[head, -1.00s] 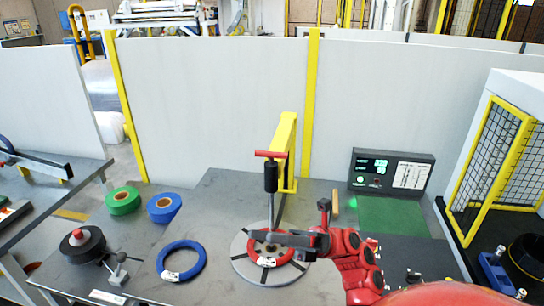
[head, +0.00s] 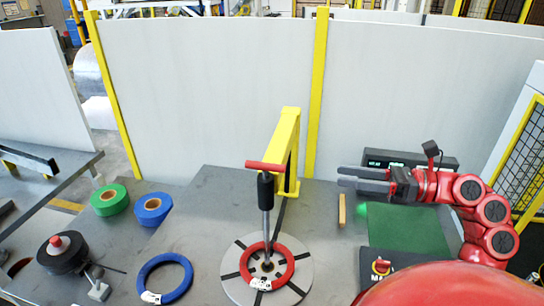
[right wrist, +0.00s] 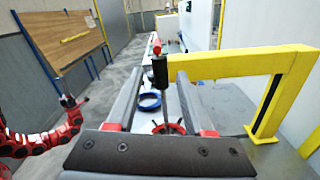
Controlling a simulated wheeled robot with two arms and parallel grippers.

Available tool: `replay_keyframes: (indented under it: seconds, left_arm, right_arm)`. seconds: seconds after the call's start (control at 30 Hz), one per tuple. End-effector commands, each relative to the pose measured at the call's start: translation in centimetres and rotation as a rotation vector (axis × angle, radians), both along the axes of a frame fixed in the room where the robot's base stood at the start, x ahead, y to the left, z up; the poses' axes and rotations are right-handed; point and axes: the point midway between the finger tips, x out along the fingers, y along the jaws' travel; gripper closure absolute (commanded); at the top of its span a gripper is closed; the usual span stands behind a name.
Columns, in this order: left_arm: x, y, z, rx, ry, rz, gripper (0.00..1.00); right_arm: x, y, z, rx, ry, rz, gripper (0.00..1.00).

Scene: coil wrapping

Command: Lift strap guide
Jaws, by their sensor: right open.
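An upright tool with a red crossbar, black grip (head: 266,190) and thin rod, which I take for the strap guide, stands in front of the yellow arm. Its rod reaches down to the middle of the red coil (head: 285,272) on the round turntable (head: 233,285). My right gripper (head: 343,177) is open and empty, to the right of the tool and apart from it, fingers pointing left. In the right wrist view, the black grip (right wrist: 160,71) shows beyond and between the open fingers. My left gripper (right wrist: 70,101) is small at the left there; its jaws are unclear.
The yellow post and arm (head: 288,140) stand close behind the tool. A blue ring (head: 146,271), green roll (head: 110,200) and blue roll (head: 153,209) lie to the left. A display panel (head: 385,156) and green mat (head: 408,232) are at the right, partly behind my right arm.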

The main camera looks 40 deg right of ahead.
Motion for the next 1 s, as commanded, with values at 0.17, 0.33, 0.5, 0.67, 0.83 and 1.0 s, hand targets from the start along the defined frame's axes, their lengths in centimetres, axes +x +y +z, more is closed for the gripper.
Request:
replay_keyframes:
  seconds: [0.17, 0.33, 0.5, 0.67, 0.83, 1.0]
  left_arm:
    - [0.0, 0.0, 1.2, 0.0, 0.0, 0.0, 1.0]
    - [0.0, 0.0, 2.9, 0.0, 0.0, 0.0, 1.0]
    - [0.0, 0.0, 4.5, 0.0, 0.0, 0.0, 1.0]
    - [0.0, 0.0, 5.7, 0.0, 0.0, 0.0, 1.0]
    - [0.0, 0.0, 6.5, 0.0, 0.0, 0.0, 1.0]
    - [0.0, 0.0, 6.7, 0.0, 0.0, 0.0, 1.0]
  right_arm:
    - [1.8, 1.6, 0.3, 0.004, 0.0, 0.003, 0.48]
    - [4.8, 4.2, 0.5, 0.004, 0.0, 0.005, 0.48]
    - [7.9, 7.0, 0.5, 0.001, 0.0, 0.009, 0.48]
    - [10.5, 9.1, 0.4, 0.006, 0.001, 0.005, 0.48]
    - [12.3, 10.7, 0.3, 0.002, 0.0, 0.006, 0.48]
    - [13.0, 11.2, 0.1, 0.001, 0.0, 0.004, 0.48]
